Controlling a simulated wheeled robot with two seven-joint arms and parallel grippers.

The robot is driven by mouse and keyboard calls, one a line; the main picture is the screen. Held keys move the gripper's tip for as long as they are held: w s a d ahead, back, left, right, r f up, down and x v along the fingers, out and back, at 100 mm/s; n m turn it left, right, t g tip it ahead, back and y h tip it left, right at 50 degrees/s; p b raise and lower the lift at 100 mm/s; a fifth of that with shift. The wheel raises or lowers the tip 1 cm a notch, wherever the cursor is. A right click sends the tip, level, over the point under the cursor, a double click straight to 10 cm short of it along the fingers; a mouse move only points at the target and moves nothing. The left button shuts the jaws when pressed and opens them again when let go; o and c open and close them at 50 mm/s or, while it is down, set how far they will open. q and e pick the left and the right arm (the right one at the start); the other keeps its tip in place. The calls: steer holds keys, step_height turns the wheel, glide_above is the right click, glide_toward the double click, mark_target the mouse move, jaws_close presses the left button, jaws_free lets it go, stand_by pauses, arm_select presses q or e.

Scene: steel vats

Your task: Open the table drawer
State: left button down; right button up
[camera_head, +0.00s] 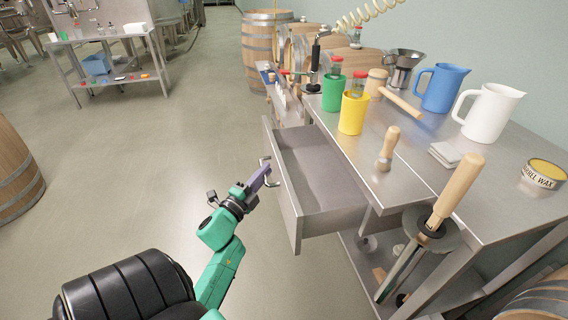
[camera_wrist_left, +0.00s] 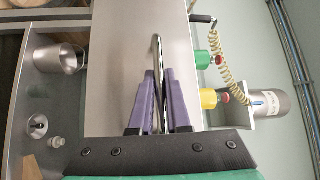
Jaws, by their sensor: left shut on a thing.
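The table drawer (camera_head: 318,182) is a grey metal drawer that stands pulled out from the steel table (camera_head: 415,150); its inside shows bare and empty in the head view. Its front panel (camera_wrist_left: 112,60) fills the middle of the left wrist view. A bent metal bar handle (camera_wrist_left: 157,60) sticks out from that panel, and its top end shows in the head view (camera_head: 264,159). My left gripper (camera_head: 262,178) is at the drawer front with its purple fingers (camera_wrist_left: 155,90) shut on the handle. My right gripper is not in view.
Barrels (camera_head: 262,50) stand behind. The floor (camera_head: 150,170) left of the drawer is clear.

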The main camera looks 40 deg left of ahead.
arm_select(q)
steer(key=s+a, duration=0.5)
steer(key=s, duration=0.2)
steer(key=shift+s+a+r, duration=0.2)
steer(key=shift+s, duration=0.05)
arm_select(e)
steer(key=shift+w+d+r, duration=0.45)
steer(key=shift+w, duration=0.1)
arm_select(q)
steer(key=c, duration=0.9)
jaws_free()
steer(key=shift+f, duration=0.15)
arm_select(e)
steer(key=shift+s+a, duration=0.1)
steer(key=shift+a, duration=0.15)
arm_select(q)
steer(key=v, duration=1.4)
steer(key=shift+s+b, duration=0.25)
steer(key=shift+b, duration=0.15)
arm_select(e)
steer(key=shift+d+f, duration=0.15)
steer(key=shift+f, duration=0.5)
